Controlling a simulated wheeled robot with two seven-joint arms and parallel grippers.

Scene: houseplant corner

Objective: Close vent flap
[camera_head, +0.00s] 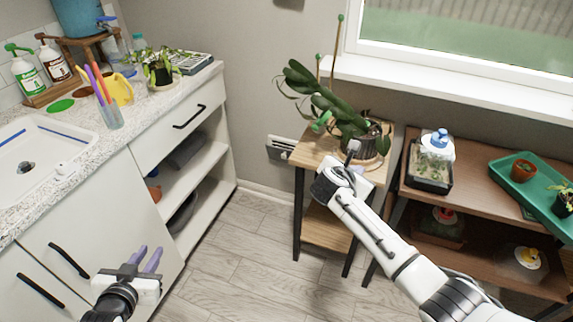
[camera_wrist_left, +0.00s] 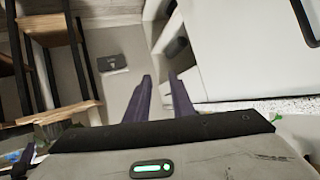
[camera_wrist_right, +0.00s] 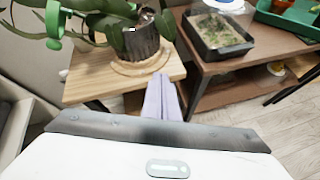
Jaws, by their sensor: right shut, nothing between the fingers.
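A pale wall fixture with a dark slot (camera_head: 280,148) sits low on the wall, left of the plant stand; it looks like the vent. It also shows in the left wrist view as a dark plate (camera_wrist_left: 113,63); I cannot tell clearly how its flap stands. My left gripper (camera_head: 149,260) is open and empty, over the floor by the cabinet, well apart from the fixture. Its fingers also show in the left wrist view (camera_wrist_left: 163,95). My right gripper (camera_head: 353,148) is shut and empty, in front of the plant stand, to the right of the fixture. Its closed fingers show in the right wrist view (camera_wrist_right: 162,98).
A potted orchid (camera_head: 368,140) stands on the wooden stand (camera_head: 312,160), its leaves overhanging leftward. A brown shelf (camera_head: 475,185) at the right holds a dark tray (camera_head: 428,178) and a green tray (camera_head: 522,192). The cabinet (camera_head: 95,240) borders the left. Floor between is clear.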

